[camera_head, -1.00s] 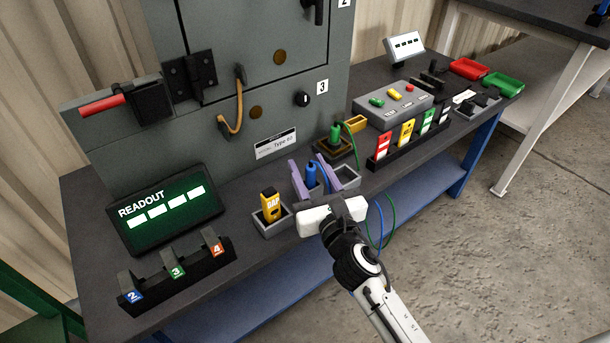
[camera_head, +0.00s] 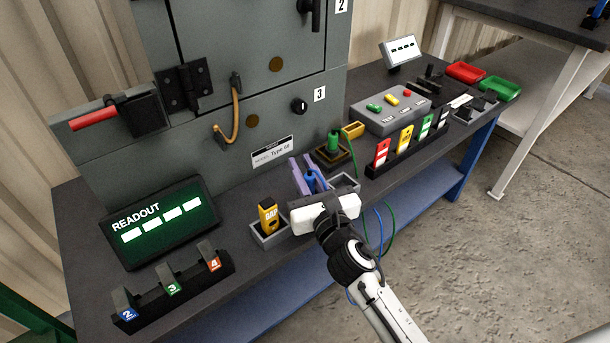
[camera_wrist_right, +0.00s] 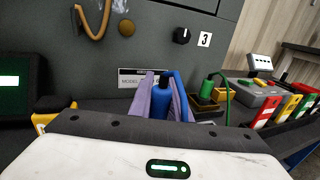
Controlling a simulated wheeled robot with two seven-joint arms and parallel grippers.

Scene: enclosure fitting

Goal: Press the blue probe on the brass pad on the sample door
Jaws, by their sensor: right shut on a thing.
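The blue probe (camera_head: 312,183) stands between the purple fingers of my right gripper (camera_head: 308,172), low over the bench. It also shows upright between the fingers in the right wrist view (camera_wrist_right: 161,102). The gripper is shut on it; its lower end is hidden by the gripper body. A brass pad (camera_head: 277,64) is on the grey cabinet's upper door, well above the gripper. A second brass pad (camera_head: 252,121) is on the panel below that door. My left gripper is not in view.
A grey holder (camera_head: 347,181) is beside the gripper. A yellow GAP gauge (camera_head: 268,215) stands at its left, and a green probe (camera_head: 334,140) behind it at the right. A brown strap (camera_head: 236,112) and black knob (camera_head: 299,106) stick out from the cabinet. A readout (camera_head: 160,222) stands at left.

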